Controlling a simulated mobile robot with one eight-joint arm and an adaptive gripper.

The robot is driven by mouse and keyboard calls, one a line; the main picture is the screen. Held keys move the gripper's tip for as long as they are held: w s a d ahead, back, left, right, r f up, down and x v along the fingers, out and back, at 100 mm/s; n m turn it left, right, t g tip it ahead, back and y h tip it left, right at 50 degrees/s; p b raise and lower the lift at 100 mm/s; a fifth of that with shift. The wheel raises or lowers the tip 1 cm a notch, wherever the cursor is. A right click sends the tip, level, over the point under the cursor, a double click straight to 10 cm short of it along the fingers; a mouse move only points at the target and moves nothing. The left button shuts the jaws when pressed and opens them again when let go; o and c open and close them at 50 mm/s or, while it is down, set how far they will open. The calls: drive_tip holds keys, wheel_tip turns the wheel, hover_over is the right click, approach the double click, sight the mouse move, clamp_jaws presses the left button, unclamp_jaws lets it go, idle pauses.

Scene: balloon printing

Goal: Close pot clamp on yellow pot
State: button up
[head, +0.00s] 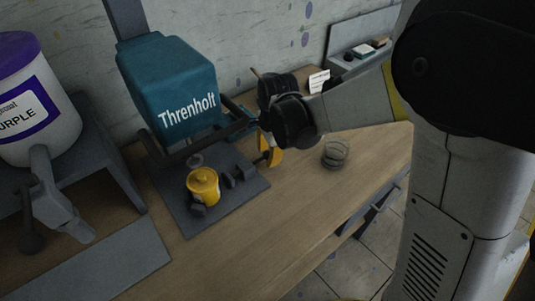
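The yellow pot (203,188) stands upright on the grey base plate of the teal machine marked "Threnholt" (178,92). Dark grey clamp-like blocks sit close to the pot: one at its front (198,209) and more at its right side (238,174). I cannot tell whether the clamp grips the pot. My gripper (269,155), with yellow fingers, hangs to the right of the pot and clamp, near the right edge of the base plate. It appears apart from both. Whether its fingers are open or shut is unclear.
A white and purple container (37,108) sits on a grey stand at left. The table front is clear.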

clamp_jaws()
drive_tip(key=shift+s+a, duration=0.75)
drive_tip(key=shift+a, duration=0.35)
drive_tip(key=o, duration=0.5)
unclamp_jaws()
wheel_tip(320, 180, up, 7)
drive_tip(key=s, duration=0.1)
drive_tip(key=shift+s+d+r, duration=0.15)
drive_tip(key=shift+d+r, duration=0.05)
drive_tip(key=shift+d, duration=0.15)
